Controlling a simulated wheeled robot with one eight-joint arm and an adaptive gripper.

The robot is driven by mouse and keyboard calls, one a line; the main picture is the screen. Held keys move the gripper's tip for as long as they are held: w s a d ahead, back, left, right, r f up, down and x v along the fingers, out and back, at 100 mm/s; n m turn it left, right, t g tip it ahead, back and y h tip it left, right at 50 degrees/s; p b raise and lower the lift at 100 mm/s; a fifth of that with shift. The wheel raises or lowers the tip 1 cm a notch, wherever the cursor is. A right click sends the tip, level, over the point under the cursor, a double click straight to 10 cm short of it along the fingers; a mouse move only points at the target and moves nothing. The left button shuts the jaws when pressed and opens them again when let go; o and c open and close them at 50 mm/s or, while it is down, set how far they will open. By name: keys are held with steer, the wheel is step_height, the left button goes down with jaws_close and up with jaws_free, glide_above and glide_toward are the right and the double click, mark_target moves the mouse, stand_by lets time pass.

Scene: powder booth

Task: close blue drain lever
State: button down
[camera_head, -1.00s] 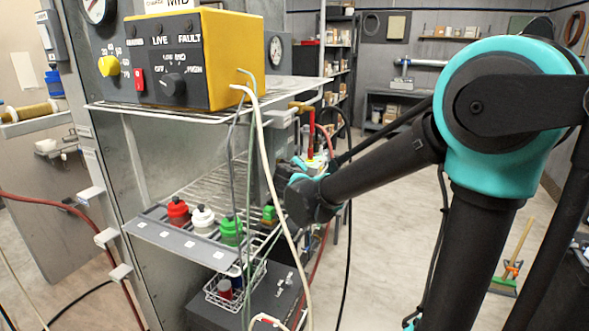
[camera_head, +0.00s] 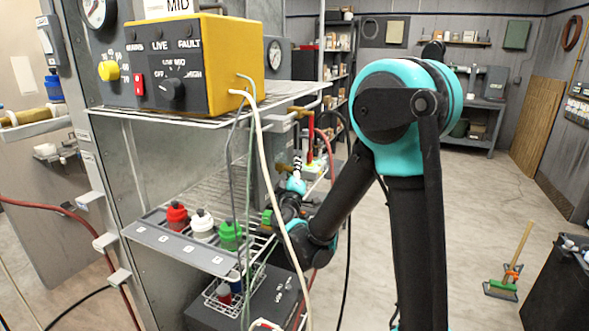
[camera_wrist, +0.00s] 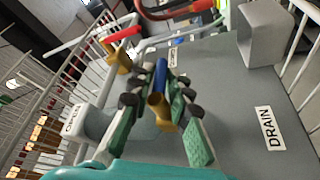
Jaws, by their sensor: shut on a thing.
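The blue drain lever (camera_wrist: 161,74) shows in the wrist view as a narrow blue bar with a brass-coloured part at its near end. My gripper (camera_wrist: 158,96) has its green-padded fingers on both sides of the bar and is shut on it. The fingers hide part of the lever and its mount. A white DRAIN label (camera_wrist: 269,128) is on the grey panel to the right. In the head view my arm's end is low beside the wire shelf, and I cannot make out the blue lever there.
A red-handled valve (camera_wrist: 121,36) is close by at upper left in the wrist view. A wire shelf (camera_head: 180,241) holds red, white and green bottles. The yellow control box (camera_head: 233,60) stands above it. Cables hang in front of my arm. Open floor is to the right.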

stand_by(0.3)
steer(key=c, duration=1.6)
jaws_free()
steer(key=v, duration=1.2)
